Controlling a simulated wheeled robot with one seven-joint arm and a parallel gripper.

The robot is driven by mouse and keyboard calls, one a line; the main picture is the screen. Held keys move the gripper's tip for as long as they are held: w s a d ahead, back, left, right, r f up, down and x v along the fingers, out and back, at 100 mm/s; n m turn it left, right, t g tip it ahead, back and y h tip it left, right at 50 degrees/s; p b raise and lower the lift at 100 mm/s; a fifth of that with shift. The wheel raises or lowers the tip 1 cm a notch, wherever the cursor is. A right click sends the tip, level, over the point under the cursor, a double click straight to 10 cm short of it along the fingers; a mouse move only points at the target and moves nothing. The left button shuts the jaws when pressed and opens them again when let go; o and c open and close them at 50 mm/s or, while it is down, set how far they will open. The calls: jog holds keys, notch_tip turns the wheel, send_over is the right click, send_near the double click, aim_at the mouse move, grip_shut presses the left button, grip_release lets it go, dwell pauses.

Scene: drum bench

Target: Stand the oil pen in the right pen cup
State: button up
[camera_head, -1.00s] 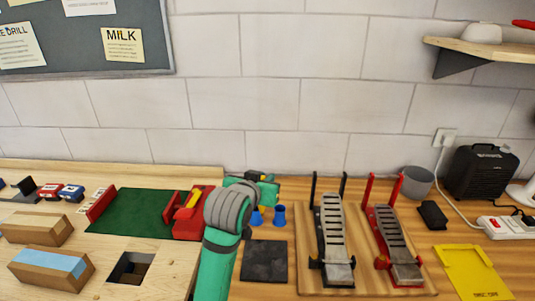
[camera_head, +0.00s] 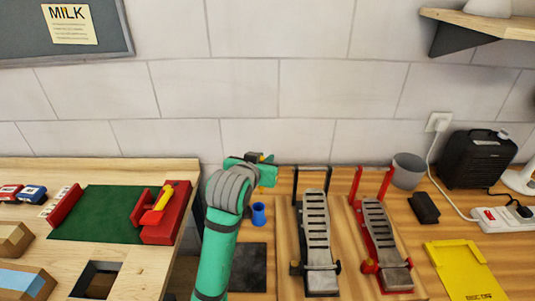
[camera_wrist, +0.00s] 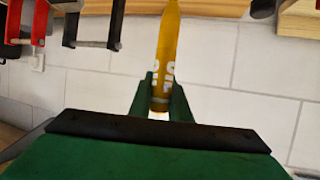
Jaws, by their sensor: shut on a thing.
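The oil pen (camera_wrist: 166,55) is yellow with white lettering. It is clamped between the two green fingers of my gripper (camera_wrist: 161,96) in the wrist view. In the head view my gripper (camera_head: 262,172) is raised behind the cups, partly hidden by my wrist; only a small yellow bit of the pen shows there. The right pen cup (camera_head: 259,214), small and blue, stands on the bench just right of my arm, below the gripper. The left cup is mostly hidden by my arm. The pen is apart from the right cup.
A dark square mat (camera_head: 249,267) lies in front of the cups. A grey pedal (camera_head: 317,240) and a red pedal (camera_head: 380,235) stand close on the right. A red holder (camera_head: 166,210) and green mat (camera_head: 100,214) are on the left. A white wall is behind.

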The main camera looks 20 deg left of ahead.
notch_tip(320, 180, down, 9)
jog(key=a, duration=0.1)
jog(key=shift+s+f, duration=0.15)
dwell(0.9)
jog(key=shift+a, duration=0.1)
jog(key=o, duration=0.8)
jog(key=shift+s, duration=0.1)
jog(key=shift+v, duration=5.4)
